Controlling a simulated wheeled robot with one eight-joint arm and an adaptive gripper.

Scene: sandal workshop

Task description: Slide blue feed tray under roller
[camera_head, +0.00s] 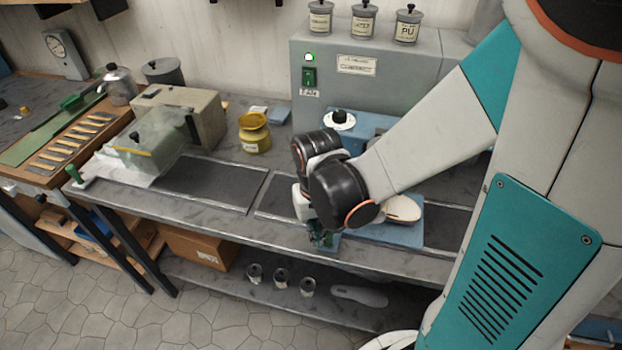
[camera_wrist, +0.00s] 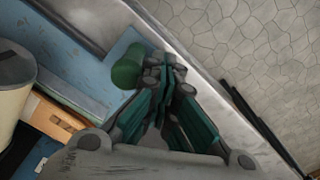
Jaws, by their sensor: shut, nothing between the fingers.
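The blue feed tray (camera_head: 400,236) lies on the bench with a pale sole (camera_head: 402,209) on it. My wrist and arm cover its left part. In the wrist view, the flat blue tray (camera_wrist: 72,62) has a green knob (camera_wrist: 127,68) near its edge. My gripper (camera_wrist: 172,68) is shut and empty, its fingertips close beside the knob; I cannot tell whether they touch it. A blue machine (camera_head: 372,127) stands behind; the roller is not clearly visible.
Dark panels (camera_head: 212,182) are set into the bench (camera_head: 180,205). A yellow pot (camera_head: 254,133) and a beige press (camera_head: 190,112) stand to the left. A grey cabinet (camera_head: 430,75) with a lit green lamp is behind. Several small cans and a sole lie on the lower shelf (camera_head: 215,291).

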